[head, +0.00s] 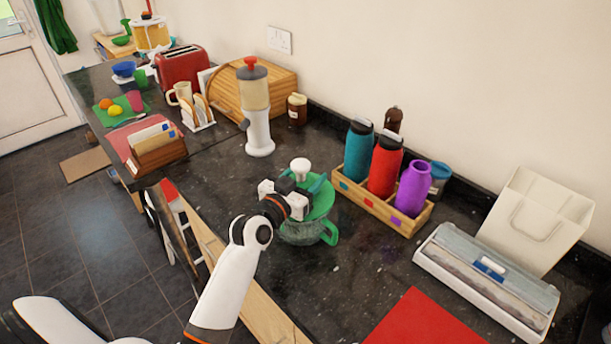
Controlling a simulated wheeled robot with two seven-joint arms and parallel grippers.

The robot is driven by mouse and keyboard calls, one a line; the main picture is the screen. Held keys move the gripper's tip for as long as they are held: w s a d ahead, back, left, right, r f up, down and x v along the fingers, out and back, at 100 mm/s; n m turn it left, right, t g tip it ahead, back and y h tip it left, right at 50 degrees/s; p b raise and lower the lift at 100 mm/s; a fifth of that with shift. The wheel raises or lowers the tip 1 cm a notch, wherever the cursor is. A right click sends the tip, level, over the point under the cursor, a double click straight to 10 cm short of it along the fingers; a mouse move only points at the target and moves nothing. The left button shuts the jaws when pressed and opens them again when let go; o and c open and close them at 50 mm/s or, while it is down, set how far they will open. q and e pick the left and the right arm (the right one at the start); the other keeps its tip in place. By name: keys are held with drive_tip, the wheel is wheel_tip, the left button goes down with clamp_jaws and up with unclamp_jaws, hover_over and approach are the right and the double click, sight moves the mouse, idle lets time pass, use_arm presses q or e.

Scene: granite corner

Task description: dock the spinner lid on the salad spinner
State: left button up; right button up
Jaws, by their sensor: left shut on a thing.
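The spinner lid (320,205) is green with a white knob (300,168) standing up from it. It is over the salad spinner (303,234), a see-through green bowl with a green handle on its right. My left gripper (290,192) is shut on the lid, at its near left side, and hides part of it. The lid looks close to the bowl's rim; I cannot tell whether it touches or is seated. My right gripper is out of view.
A wooden crate (345,193) with several bottles stands right of the spinner. A white dispenser (257,125) stands behind it to the left. A red mat (425,322) and a long grey-white box (487,280) lie at the right. Dark counter is clear between them.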

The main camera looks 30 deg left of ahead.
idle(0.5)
use_arm(q)
drive_tip(key=shift+f+b, duration=0.35)
drive_tip(key=shift+f, duration=0.2)
drive_tip(key=o, duration=0.8)
drive_tip(key=shift+s+a+p, duration=0.15)
drive_tip(key=shift+s+p, duration=0.15)
drive_tip(key=shift+s, duration=1)
drive_tip(key=shift+s+a+p, duration=0.1)
drive_tip(key=shift+s+p, duration=0.2)
drive_tip(key=shift+s, duration=1)
drive_tip(key=shift+s+a, duration=0.15)
drive_tip(key=shift+s, duration=1.3)
drive_tip(key=shift+s+a, duration=0.1)
drive_tip(key=shift+s, duration=1.35)
drive_tip(key=shift+f, duration=0.1)
